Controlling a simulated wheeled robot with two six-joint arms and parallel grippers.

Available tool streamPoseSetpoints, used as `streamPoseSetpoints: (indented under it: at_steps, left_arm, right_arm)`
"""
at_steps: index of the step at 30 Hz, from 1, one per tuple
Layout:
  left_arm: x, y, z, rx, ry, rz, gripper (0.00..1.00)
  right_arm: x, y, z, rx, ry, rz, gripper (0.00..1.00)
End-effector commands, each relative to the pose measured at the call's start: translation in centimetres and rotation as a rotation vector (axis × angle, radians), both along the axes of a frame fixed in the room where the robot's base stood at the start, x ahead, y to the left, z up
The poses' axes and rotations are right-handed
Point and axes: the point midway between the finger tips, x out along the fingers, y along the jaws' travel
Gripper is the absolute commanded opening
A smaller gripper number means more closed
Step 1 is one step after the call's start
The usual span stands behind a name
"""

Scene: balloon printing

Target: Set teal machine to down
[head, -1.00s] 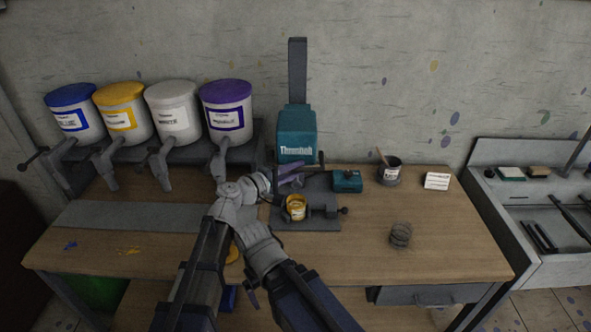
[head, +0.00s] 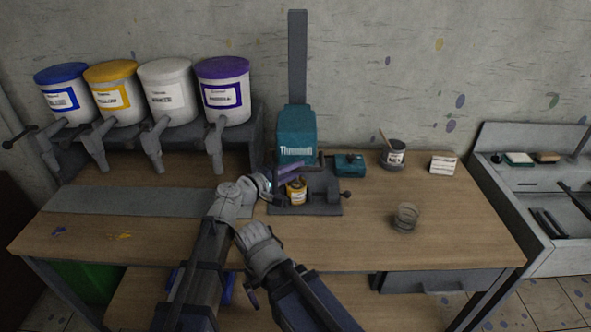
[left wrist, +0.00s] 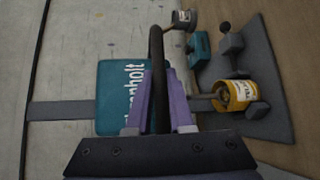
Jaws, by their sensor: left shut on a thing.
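The teal machine (head: 296,135) stands at the back middle of the bench, with its teal head on a tall grey column (head: 297,60). A dark lever bar (left wrist: 156,75) runs beside the teal head in the left wrist view. My left gripper (left wrist: 160,105), with purple fingers, is shut on this bar; it also shows in the head view (head: 287,171). A small yellow can (head: 297,192) sits on the machine's grey base, just below the head. The can also shows in the left wrist view (left wrist: 236,94). My right gripper is not in view.
Blue, yellow, white and purple tubs (head: 224,92) stand on a dispenser rack at left.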

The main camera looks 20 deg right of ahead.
Motion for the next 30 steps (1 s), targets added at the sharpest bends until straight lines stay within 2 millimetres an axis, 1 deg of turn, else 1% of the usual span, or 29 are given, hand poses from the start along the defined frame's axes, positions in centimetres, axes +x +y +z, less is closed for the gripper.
streamPoseSetpoints:
  at_steps: [1,4,15,16,23,30]
  left_arm:
    - [0.0,0.0,-1.7,0.001,0.0,0.0,0.0]
    - [0.0,0.0,-2.6,0.001,0.0,0.0,0.0]
    - [-0.2,0.0,-2.7,0.006,0.0,-0.004,0.0]
    - [-0.2,0.0,-2.7,0.005,0.0,-0.004,0.23]
    - [-0.1,0.0,-2.6,0.003,0.0,-0.003,0.49]
    - [-0.1,0.1,-2.5,0.001,0.0,-0.001,0.5]
  right_arm:
    - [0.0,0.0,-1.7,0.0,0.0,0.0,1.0]
    - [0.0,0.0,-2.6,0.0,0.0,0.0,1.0]
    - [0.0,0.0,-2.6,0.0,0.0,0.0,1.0]
    - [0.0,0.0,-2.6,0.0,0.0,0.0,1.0]
    - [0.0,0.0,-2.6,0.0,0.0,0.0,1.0]
    - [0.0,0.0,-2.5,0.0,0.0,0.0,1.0]
